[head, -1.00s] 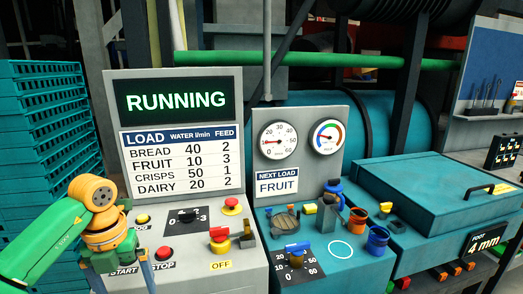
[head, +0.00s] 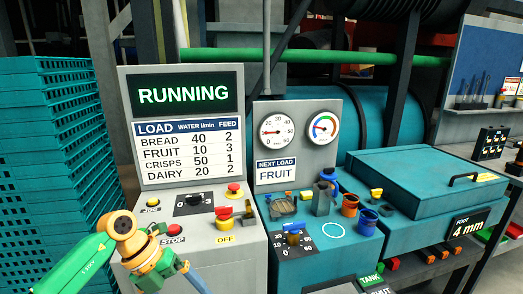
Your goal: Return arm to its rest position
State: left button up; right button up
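My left arm, green with an orange wrist joint, comes in from the lower left. Its wrist (head: 150,256) is in front of the grey control console (head: 252,245), near the red STOP button (head: 174,230). Blue finger-like parts (head: 190,278) run down toward the bottom edge, and the fingertips are not clear. I cannot tell whether this gripper is open or holds anything. The START button is hidden behind the arm. My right gripper is not in view.
A display (head: 184,95) reads RUNNING above a load table. Two gauges stand on the teal console, which has a blue-handled knob (head: 293,238) and several small blocks and cups. Stacked teal crates (head: 50,150) stand at the left. A teal lidded box (head: 430,185) is at the right.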

pick_arm(q)
jog(key=w+d+f+n+t+h, duration=0.1)
jog(key=d+f+n+t+h, duration=0.1)
jog(key=d+h, duration=0.3)
jog(key=w+d+f+n+t+h, duration=0.1)
jog(key=d+f+n+h, duration=0.15)
jog(key=d, duration=0.35)
jog(key=a+f+n+t+y, duration=0.3)
jog(key=a+f+n+t, duration=0.15)
jog(key=f+n, duration=0.4)
jog(key=a+f+n+t+y, duration=0.3)
jog(key=f+n+t, duration=0.2)
jog(key=f+n, duration=0.35)
jog(key=s+a+f+n+g+y, duration=0.2)
jog(key=s+a+f+n+y, duration=0.1)
jog(key=s+f, duration=0.45)
jog(key=s+a+f+n+g+y, duration=0.3)
jog(key=s+f+n, duration=0.1)
jog(key=s+f, duration=0.35)
jog(key=s+f+n+g, duration=0.1)
jog(key=s+f+g, duration=0.2)
jog(key=s, duration=0.8)
jog(key=s+f+n+g+y, duration=0.1)
jog(key=s+f+n+g, duration=0.1)
jog(key=s, duration=1)
jog(key=shift+a+f+g, duration=0.45)
jog(key=shift+f+g, duration=0.2)
jog(key=shift+f, duration=0.1)
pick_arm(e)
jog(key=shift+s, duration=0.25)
